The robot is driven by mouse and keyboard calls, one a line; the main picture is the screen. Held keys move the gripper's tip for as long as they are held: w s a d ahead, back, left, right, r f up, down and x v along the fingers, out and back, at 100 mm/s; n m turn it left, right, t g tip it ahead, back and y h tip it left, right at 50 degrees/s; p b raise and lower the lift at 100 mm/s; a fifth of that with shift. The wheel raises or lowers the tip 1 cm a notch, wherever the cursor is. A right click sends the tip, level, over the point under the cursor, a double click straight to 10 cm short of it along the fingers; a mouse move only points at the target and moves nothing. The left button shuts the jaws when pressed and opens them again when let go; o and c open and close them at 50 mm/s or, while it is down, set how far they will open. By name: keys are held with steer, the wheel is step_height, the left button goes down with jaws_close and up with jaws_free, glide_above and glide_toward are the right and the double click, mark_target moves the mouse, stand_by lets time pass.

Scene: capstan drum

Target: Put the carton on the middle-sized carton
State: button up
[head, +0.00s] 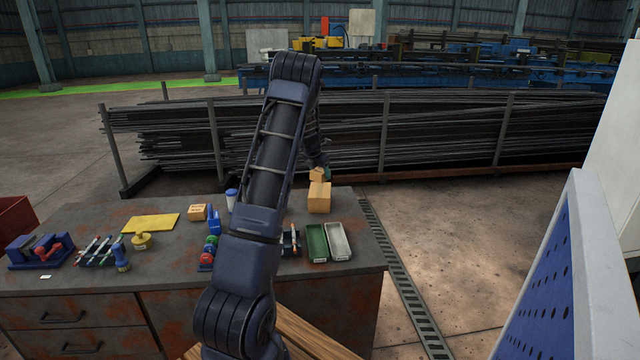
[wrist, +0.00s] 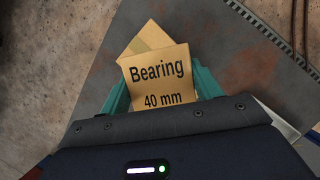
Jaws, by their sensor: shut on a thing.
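My gripper (wrist: 163,95) is shut on a small tan carton (wrist: 158,75) labelled "Bearing 40 mm", with a teal finger on each side. The held carton also shows in the head view (head: 317,174), just over a larger tan carton (head: 319,198) near the bench's back right. That lower carton shows partly in the wrist view (wrist: 149,38), turned at an angle to the held one. Whether the two touch, I cannot tell. Another, smaller-looking carton (head: 197,212) stands on the bench left of my arm.
The grey bench (head: 180,262) also holds a green tray (head: 317,243), a light grey tray (head: 339,242), a yellow sheet (head: 151,223), a blue-and-red tool (head: 40,250) and other small tools. My arm hides the bench's middle. A rack of bars (head: 300,130) stands behind.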

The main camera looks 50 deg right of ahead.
mark_target(320, 190)
steer(key=shift+f, duration=2.55)
steer(key=shift+f, duration=0.1)
steer(key=o, duration=1.1)
